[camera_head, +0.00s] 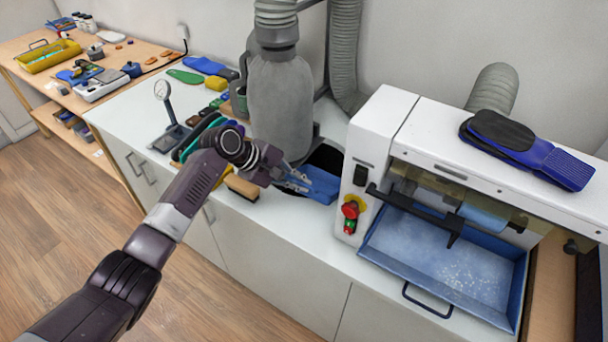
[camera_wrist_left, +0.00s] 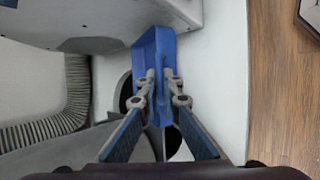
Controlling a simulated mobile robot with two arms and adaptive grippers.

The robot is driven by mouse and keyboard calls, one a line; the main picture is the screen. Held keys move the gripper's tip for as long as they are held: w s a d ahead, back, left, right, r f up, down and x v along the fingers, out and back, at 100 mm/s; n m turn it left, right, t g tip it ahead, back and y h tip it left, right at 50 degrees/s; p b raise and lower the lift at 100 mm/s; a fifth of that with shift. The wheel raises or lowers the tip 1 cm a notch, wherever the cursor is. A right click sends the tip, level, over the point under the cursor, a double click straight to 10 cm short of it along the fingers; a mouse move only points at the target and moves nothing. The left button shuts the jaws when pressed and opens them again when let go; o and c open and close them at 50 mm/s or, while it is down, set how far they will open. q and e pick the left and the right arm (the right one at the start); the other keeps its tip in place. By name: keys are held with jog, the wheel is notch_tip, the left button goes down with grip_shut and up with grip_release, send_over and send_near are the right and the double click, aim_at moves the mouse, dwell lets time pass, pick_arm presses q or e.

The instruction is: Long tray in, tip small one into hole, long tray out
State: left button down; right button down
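My left gripper (camera_head: 290,180) is shut on the small blue tray (camera_head: 320,186), at the edge of the dark round hole (camera_head: 326,156) in the white counter. In the left wrist view the gripper (camera_wrist_left: 161,92) has its fingers on the near end of the small tray (camera_wrist_left: 146,52). The hole (camera_wrist_left: 124,92) shows partly beside and below it. The tray looks tilted; I cannot tell whether anything is in it. The long blue tray (camera_head: 430,252), with a dark front handle, sits in the white machine's front opening. Pale dust lies on its floor. My right gripper is out of view.
The white machine (camera_head: 375,135) stands right of the hole, with red and green buttons. A grey bag and hose (camera_head: 282,95) hang behind the hole. A wooden brush (camera_head: 241,187) and several insoles lie to the left.

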pick_arm(q)
jog(key=s+a+f+t+h+b, duration=0.1)
jog(key=s+f+b, duration=0.1)
jog(key=b, duration=0.1)
jog(key=s+a+f+t+h+b, duration=0.1)
jog(key=s+a+f+b, duration=0.1)
jog(key=f+b, duration=0.1)
jog(key=s+a+f+m+t+h+b, duration=0.1)
jog(key=s+f+b, duration=0.1)
jog(key=f+b, duration=0.1)
jog(key=shift+s+a+b, duration=0.1)
jog(key=shift+a+b, duration=0.15)
jog(key=shift+b, duration=0.3)
jog(key=shift+s+a+f+b, duration=0.3)
jog(key=shift+s+b, duration=0.05)
jog(key=shift+b, duration=0.15)
